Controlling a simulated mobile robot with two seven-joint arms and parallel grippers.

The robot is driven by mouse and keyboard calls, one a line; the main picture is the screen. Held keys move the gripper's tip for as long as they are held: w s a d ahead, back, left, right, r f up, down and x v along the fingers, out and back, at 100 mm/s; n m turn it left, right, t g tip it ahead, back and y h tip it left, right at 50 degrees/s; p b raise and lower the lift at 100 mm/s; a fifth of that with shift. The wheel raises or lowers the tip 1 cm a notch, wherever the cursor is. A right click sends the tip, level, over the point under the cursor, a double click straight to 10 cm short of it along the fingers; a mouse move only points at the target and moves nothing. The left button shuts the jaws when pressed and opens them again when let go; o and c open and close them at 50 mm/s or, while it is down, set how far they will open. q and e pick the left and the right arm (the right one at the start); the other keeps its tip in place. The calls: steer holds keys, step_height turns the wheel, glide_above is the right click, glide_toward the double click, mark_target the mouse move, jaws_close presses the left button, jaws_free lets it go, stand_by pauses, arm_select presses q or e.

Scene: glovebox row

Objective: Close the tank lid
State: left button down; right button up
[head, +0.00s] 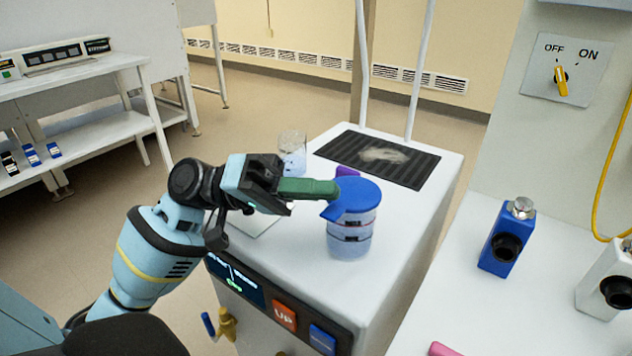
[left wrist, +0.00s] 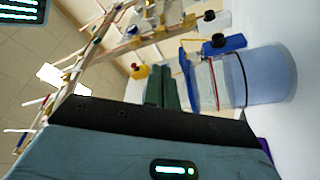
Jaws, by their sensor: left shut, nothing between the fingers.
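The tank (head: 349,240) is a clear, bluish cylinder with dark bands, standing upright on the white cabinet top. Its blue lid (head: 358,194) sits over the tank's mouth and looks nearly level; I cannot tell whether it is fully seated. My left gripper (head: 335,189) is shut and empty, its green fingers pointing right with the tips at the lid's left edge. Whether they touch the lid is unclear. My right gripper is not in view.
A clear beaker (head: 292,150) stands behind my left gripper. A black ribbed mat (head: 415,170) lies at the back of the cabinet top. A purple thing (head: 346,171) is partly hidden behind the lid. A blue block (head: 506,238) with a black knob stands on the right-hand bench.

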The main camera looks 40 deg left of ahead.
arm_select(q)
step_height(320, 180, down, 2)
steer(key=shift+s+b, duration=0.15)
steer(key=shift+b, duration=0.4)
steer(key=shift+d+f, duration=0.1)
steer(key=shift+f, duration=0.1)
steer(key=shift+r, duration=0.1)
steer(key=s+d+r+p, duration=0.2)
steer(key=s+d+p, duration=0.1)
steer(key=s+p, duration=0.3)
steer(key=s+d+r+p, duration=0.3)
steer(key=s+p, duration=0.3)
steer(key=s, duration=0.2)
steer(key=shift+d+r+p, duration=0.3)
steer(key=shift+d, duration=0.4)
